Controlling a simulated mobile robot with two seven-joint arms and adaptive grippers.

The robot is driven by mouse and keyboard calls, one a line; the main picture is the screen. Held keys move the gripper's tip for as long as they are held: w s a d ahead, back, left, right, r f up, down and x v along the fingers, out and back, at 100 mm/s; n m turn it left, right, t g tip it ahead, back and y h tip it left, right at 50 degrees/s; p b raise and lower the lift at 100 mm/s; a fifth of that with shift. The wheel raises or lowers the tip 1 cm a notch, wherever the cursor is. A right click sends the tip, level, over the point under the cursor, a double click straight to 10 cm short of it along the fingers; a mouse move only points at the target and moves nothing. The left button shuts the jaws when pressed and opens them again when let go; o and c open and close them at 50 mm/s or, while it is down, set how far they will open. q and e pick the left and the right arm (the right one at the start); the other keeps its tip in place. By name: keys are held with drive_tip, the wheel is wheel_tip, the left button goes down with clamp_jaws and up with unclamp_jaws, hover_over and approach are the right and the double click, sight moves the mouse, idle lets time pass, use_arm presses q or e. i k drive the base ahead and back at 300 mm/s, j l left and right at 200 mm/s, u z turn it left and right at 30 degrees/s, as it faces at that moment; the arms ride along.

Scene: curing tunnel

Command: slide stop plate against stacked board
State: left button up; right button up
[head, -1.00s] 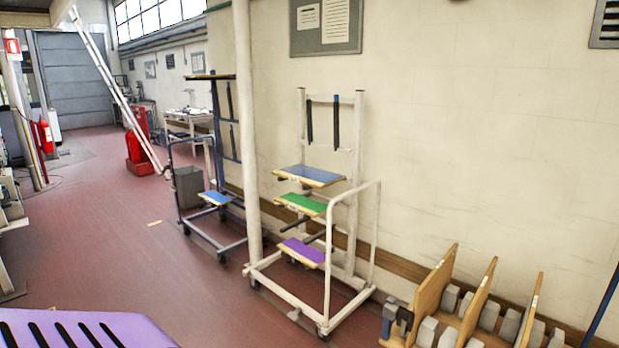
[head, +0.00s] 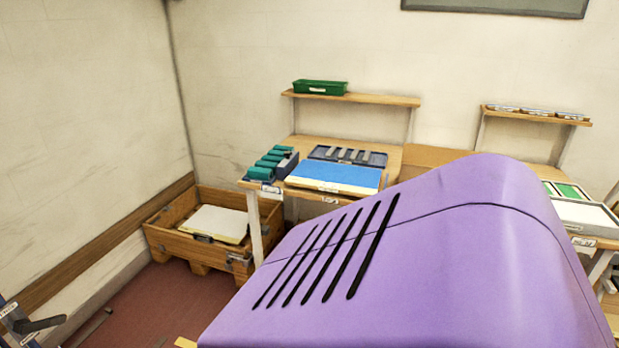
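A low wooden crate (head: 172,222) stands on the floor in the corner, left of the bench. A pale cream board (head: 214,223) lies flat in it, perhaps the stacked board; how many lie under it is hidden. A small dark grey piece (head: 203,238) sits at the board's near edge, and a grey metal fitting (head: 240,259) is on the crate's front right corner. I cannot tell whether either is the stop plate. Neither of my grippers is in view.
A large purple slotted cover (head: 430,255) hides much of the lower right. A bench holds a blue board (head: 335,176) and teal blocks (head: 262,172). A green bin (head: 320,87) is on a shelf above. Red floor (head: 190,305) is open before the crate.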

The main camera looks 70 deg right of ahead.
sight(285, 168)
drive_tip(key=i+l+z, duration=0.1)
drive_tip(key=z, duration=0.35)
drive_tip(key=i+z, duration=0.15)
drive_tip(key=z, duration=0.25)
drive_tip(key=i+z, duration=0.1)
drive_tip(key=z, duration=0.35)
drive_tip(key=i+j+z, duration=0.3)
drive_tip(key=i, duration=0.25)
drive_tip(key=i+j+z, duration=0.35)
drive_tip(key=i, duration=0.2)
